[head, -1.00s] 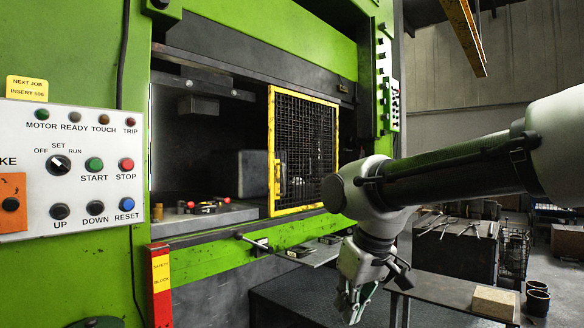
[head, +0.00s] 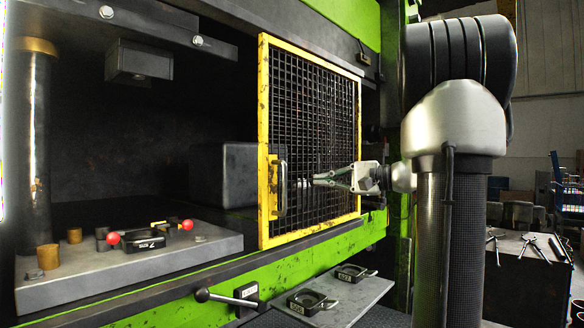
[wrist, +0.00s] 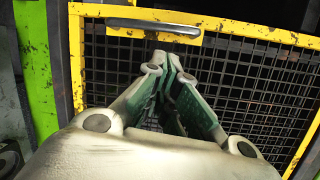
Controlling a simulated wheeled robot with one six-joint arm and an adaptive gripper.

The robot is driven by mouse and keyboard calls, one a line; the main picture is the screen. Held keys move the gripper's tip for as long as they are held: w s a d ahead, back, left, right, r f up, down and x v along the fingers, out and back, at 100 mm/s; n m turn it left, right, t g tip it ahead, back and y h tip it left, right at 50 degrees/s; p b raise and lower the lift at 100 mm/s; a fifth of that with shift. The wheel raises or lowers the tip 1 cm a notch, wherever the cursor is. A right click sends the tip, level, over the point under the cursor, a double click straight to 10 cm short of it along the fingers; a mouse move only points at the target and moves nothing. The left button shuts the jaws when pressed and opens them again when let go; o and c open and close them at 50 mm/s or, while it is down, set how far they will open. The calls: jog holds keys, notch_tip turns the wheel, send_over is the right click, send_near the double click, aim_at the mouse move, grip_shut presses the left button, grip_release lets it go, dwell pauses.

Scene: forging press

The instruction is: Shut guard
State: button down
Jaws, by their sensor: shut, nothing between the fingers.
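The guard (head: 312,135) is a yellow-framed black mesh panel at the right part of the press opening. The left part of the opening is uncovered. My gripper (head: 316,181) is shut and empty, in front of the mesh just right of the handle, pointing left. In the wrist view my gripper's fingertips (wrist: 162,62) are together, a little short of the handle (wrist: 150,27), with the mesh behind. Whether they touch the mesh cannot be told.
Inside the opening, a grey die plate (head: 130,265) carries a black tool with red knobs (head: 150,238). Below the guard, a lever with a black ball (head: 203,295) juts out beside a shelf (head: 345,305) with small black trays. A tool-topped bench (head: 520,260) stands at right.

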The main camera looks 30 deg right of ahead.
aim_at(290, 167)
jog(key=w+d+r+t, duration=0.2)
jog(key=d+r, duration=0.1)
jog(key=d, duration=0.1)
jog(key=shift+m, duration=0.3)
jog(key=x, duration=0.6)
jog(key=a+x, duration=0.1)
jog(key=x, duration=0.2)
jog(key=shift+s+f, duration=0.2)
jog(key=shift+f, duration=0.1)
jog(key=shift+s+a+r, duration=0.15)
jog(key=shift+s+a, duration=0.05)
jog(key=shift+a, duration=0.4)
jog(key=shift+s+a+r, duration=0.1)
jog(key=shift+s+a, duration=0.1)
jog(key=shift+a, duration=0.45)
jog(key=shift+s+a+r, duration=0.15)
jog(key=shift+s+a, duration=0.1)
jog(key=shift+a, duration=0.35)
jog(key=shift+a, duration=0.1)
